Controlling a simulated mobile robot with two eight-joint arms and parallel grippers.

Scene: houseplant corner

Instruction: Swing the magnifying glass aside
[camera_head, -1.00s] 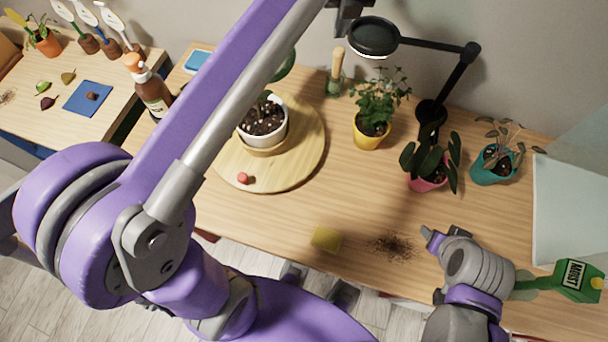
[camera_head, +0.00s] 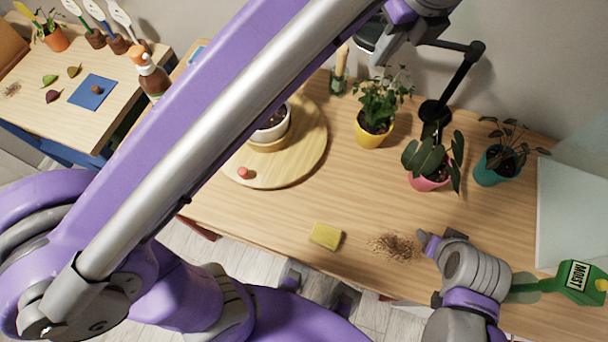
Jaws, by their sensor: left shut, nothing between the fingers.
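The magnifying glass is a dark jointed stand at the back of the table. Its round base (camera_head: 432,112) stands behind the pink pot, and its arm (camera_head: 460,78) rises to an elbow and runs left to the lens head (camera_head: 367,42). My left arm and gripper cover much of the lens head. My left gripper (camera_head: 385,52) is shut and empty, right at the lens head; I cannot tell whether it touches it. My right gripper (camera_head: 432,268) is low at the right, beside the soil patch, away from the magnifier; its jaws are not clear.
A yellow pot (camera_head: 372,130), a pink pot (camera_head: 428,178) and a teal pot (camera_head: 495,168) stand near the magnifier. A round wooden board (camera_head: 300,160) carries a white pot. A yellow sponge (camera_head: 326,236) and spilled soil (camera_head: 395,247) lie in front. The table's middle is clear.

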